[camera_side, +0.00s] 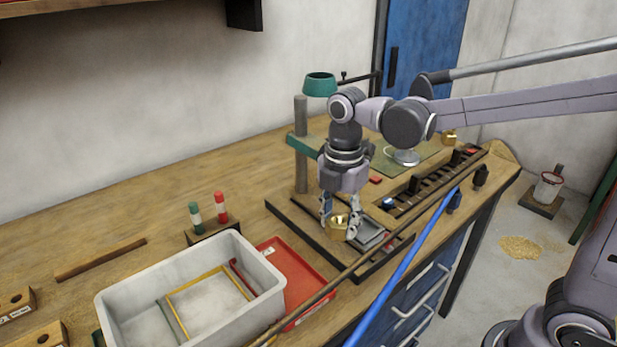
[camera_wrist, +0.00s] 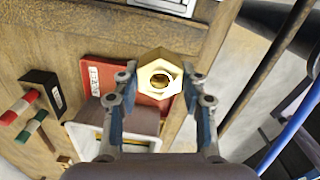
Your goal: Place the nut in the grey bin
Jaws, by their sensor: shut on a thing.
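The brass nut (camera_side: 338,228) is a hexagonal ring with a round hole. My gripper (camera_side: 340,217) points down and is shut on it, with a finger on either side. In the wrist view the nut (camera_wrist: 158,76) sits between the fingertips (camera_wrist: 159,75), in front of the red tray. The side view shows it beside the grey vise; its exact height above the bench cannot be told. The grey bin (camera_side: 150,288) stands to the lower left of my gripper. In the wrist view the bin (camera_wrist: 82,132) is partly hidden behind my fingers.
A red tray (camera_side: 298,268) lies between the bin and the dark drilling base (camera_side: 290,215). A red marker (camera_side: 220,208) and a green marker (camera_side: 195,217) stand in a holder behind the bin. A brown rod (camera_side: 350,268) and a blue rod (camera_side: 405,265) cross the foreground.

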